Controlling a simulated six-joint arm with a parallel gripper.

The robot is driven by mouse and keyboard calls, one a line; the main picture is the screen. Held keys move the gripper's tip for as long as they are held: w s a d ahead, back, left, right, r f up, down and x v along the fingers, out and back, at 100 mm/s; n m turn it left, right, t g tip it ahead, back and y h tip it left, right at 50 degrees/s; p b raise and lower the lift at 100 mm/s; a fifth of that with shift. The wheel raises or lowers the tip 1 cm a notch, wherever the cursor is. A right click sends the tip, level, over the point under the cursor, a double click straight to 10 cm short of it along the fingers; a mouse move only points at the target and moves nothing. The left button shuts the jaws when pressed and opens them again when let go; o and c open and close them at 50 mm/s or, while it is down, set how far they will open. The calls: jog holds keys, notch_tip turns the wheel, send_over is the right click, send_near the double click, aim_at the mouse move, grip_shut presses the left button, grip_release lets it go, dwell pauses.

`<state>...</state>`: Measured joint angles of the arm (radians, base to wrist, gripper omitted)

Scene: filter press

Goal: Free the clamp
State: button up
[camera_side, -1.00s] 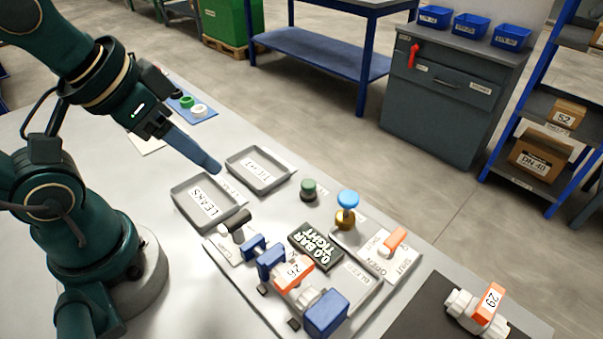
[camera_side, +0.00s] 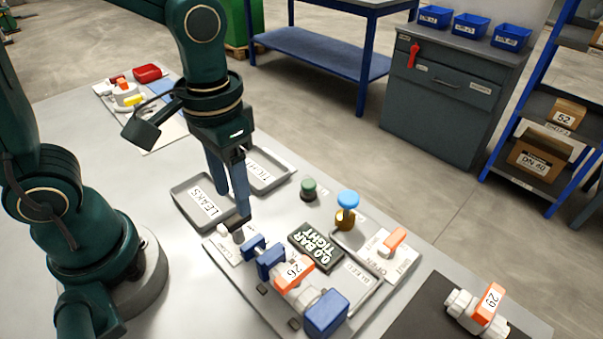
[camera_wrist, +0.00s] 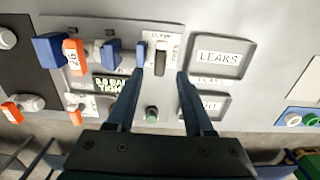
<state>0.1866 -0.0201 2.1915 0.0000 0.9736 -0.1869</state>
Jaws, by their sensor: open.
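The clamp's dark handle (camera_wrist: 161,60) shows beside a label reading CLAMP in the wrist view. In the side view its handle is mostly hidden behind my fingertips. My gripper (camera_side: 236,217) is open and points down at the handle. In the wrist view my fingertips (camera_wrist: 161,78) lie either side of the handle, with gaps; I cannot tell how far above it they are. The valve tagged 26 (camera_side: 293,271) sits in the fixture between blue clamp blocks (camera_side: 255,248) and a larger blue block (camera_side: 326,312).
A display (camera_side: 316,246) reads 0.0 BAR TIGHT. A blue knob (camera_side: 348,199) and a green button (camera_side: 308,187) stand behind it. The LEAKS tray (camera_side: 187,206) and TIGHT tray (camera_side: 285,178) look empty. Valve 29 (camera_side: 487,301) lies on a dark mat.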

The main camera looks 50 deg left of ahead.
aim_at(237, 217)
jog(key=shift+f, duration=2.25)
jog(key=shift+c, duration=0.3)
grip_shut()
